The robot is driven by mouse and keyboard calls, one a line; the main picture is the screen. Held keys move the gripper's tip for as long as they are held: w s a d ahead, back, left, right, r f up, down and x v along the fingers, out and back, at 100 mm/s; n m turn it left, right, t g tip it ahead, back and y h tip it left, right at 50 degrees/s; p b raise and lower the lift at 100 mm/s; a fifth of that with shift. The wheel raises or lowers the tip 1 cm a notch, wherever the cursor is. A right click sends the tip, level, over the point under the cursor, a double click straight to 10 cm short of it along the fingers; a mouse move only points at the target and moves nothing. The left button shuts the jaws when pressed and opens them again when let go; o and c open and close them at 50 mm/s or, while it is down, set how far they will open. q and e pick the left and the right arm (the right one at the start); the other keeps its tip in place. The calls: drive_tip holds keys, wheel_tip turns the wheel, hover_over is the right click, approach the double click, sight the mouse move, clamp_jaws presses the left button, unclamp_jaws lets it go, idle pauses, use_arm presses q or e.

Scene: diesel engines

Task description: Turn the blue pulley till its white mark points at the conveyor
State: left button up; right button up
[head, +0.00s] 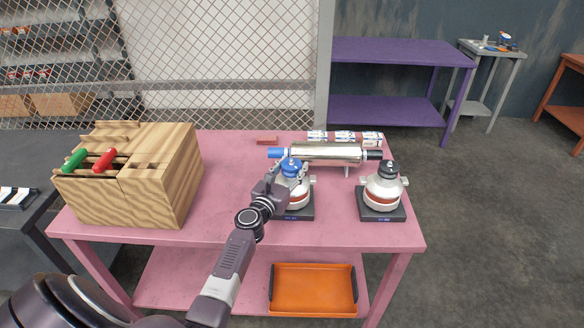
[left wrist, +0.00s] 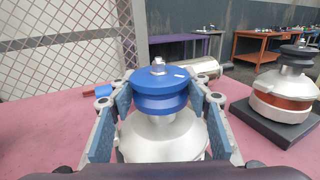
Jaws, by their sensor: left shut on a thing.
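The blue pulley (head: 291,165) sits on top of a silver and white engine (head: 297,197) with a red-brown band, on a black base on the pink table. My left gripper (head: 284,179) is shut on the pulley. In the left wrist view its blue-padded fingers stand on both sides of the pulley (left wrist: 160,90). A small white mark (left wrist: 179,75) shows on the pulley's top face, right of the centre bolt. A dark unit with white stripes (head: 17,197) stands at the far left; I cannot tell whether it is the conveyor. My right gripper is out of view.
A second engine with a black pulley (head: 388,169) stands to the right. A silver cylinder (head: 325,152) lies behind the engines. A wooden box (head: 165,180) with red and green handles stands at the left. An orange tray (head: 313,285) lies on the lower shelf.

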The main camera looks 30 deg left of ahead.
use_arm(q)
drive_tip(key=shift+c, duration=0.4)
drive_tip(key=m+h+b, duration=0.2)
drive_tip(key=h, duration=0.1)
drive_tip(key=shift+a+f, duration=0.1)
drive_tip(key=shift+f, duration=0.1)
drive_tip(key=m+h+b, duration=0.3)
drive_tip(key=h+b, duration=0.1)
drive_tip(key=h, duration=0.1)
drive_tip(key=shift+g+b, duration=0.3)
drive_tip(key=shift+b, duration=0.1)
drive_tip(key=shift+r+m+g+h+b, duration=0.2)
drive_tip(key=shift+m+g+h+b, duration=0.1)
drive_tip(key=shift+m+h+b, duration=0.4)
drive_tip(key=o, duration=1.2)
drive_tip(key=v, duration=1.2)
